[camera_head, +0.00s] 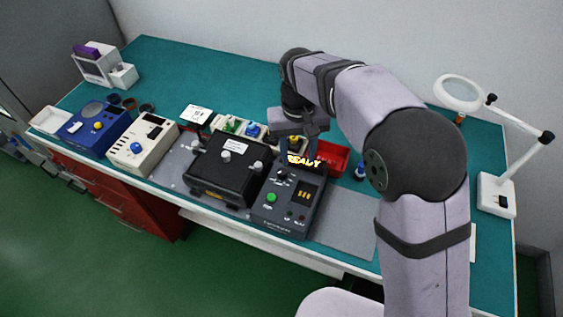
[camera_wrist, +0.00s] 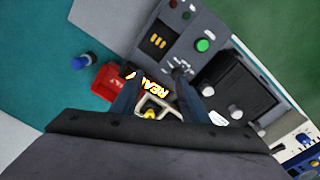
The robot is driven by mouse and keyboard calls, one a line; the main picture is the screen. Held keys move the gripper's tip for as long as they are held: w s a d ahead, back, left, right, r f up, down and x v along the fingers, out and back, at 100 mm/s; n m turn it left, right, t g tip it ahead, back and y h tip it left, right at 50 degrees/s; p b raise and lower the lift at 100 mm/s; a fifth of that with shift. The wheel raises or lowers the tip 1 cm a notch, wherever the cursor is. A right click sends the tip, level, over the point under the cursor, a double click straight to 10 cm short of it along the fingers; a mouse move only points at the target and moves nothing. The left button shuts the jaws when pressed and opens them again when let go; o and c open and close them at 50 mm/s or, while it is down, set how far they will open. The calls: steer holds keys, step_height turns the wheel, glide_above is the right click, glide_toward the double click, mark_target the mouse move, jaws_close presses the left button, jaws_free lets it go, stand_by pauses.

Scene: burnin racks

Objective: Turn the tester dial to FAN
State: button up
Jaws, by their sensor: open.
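The tester (camera_head: 262,217) is a dark grey box at the front of the bench, with a lit READY display (camera_head: 303,161), a green button (camera_head: 271,197) and a small black dial (camera_head: 283,175). In the wrist view the tester (camera_wrist: 185,25) shows upside down, its dial (camera_wrist: 181,73) close to the tip of the right finger. The dial's markings are too small to read. My gripper (camera_head: 299,142) is open and empty over the back edge of the tester. In the wrist view its fingers (camera_wrist: 156,86) spread across the READY display (camera_wrist: 150,84); touching cannot be told.
A black box with pale knobs (camera_head: 225,168) stands directly left of the tester. A red bin (camera_head: 333,157) and a blue-capped bottle (camera_head: 360,171) are behind and right. Cream (camera_head: 140,145) and blue (camera_head: 92,130) instruments stand farther left. A grey mat (camera_head: 345,222) right of the tester is clear.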

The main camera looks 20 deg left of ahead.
glide_above(282, 171)
steer(key=shift+a+r+n, duration=0.2)
steer(key=shift+a+n, duration=0.05)
steer(key=shift+n, duration=0.05)
steer(key=shift+d+f+p, duration=0.2)
steer(key=shift+f+p, duration=1.15)
steer(key=shift+f, duration=2.3)
jaws_close()
